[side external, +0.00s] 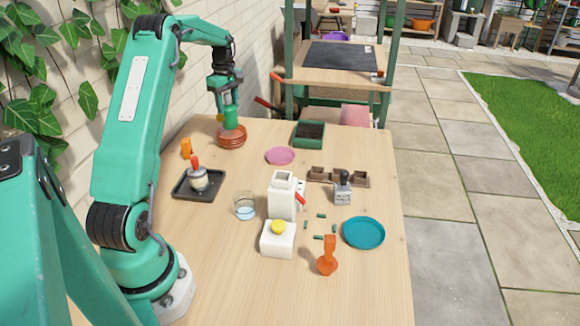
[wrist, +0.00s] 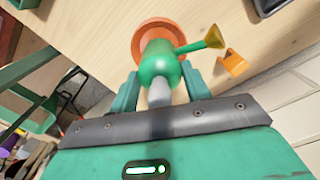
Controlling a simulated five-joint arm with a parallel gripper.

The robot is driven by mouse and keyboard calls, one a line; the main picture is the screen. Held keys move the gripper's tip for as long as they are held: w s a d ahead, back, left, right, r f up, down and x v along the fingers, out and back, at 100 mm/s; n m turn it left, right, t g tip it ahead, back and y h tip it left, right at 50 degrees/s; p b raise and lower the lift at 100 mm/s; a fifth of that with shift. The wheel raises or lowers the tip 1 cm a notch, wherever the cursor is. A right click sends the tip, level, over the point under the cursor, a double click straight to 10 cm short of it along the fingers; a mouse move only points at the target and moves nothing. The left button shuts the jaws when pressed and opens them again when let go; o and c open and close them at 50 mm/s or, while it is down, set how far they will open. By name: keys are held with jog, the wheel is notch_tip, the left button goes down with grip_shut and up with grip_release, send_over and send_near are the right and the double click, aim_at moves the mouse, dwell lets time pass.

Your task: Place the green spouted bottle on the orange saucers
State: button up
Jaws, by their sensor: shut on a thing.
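The green spouted bottle (wrist: 158,62) is between the two fingers of my gripper (wrist: 160,84), which is shut on it. Its yellow spout (wrist: 206,40) points right in the wrist view. The orange saucers (side external: 231,138) are stacked at the far left of the table, and their rim shows behind the bottle in the wrist view (wrist: 143,35). In the side view my gripper (side external: 226,98) is directly above the stack, with the bottle (side external: 230,119) upright between them. I cannot tell whether its base touches the saucers.
An orange clip-like piece (side external: 186,147) stands left of the saucers. A black tray (side external: 180,188) with a red-handled pot is nearer. A pink saucer (side external: 280,156) and a green planter (side external: 308,134) are to the right. Bare table lies between the saucers and these things.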

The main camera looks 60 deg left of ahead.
jog(key=shift+f, duration=0.85)
jog(key=shift+f, duration=0.1)
jog(key=o, duration=1.1)
notch_tip(320, 180, up, 12)
jog(key=shift+r, duration=0.1)
jog(key=shift+d, duration=0.1)
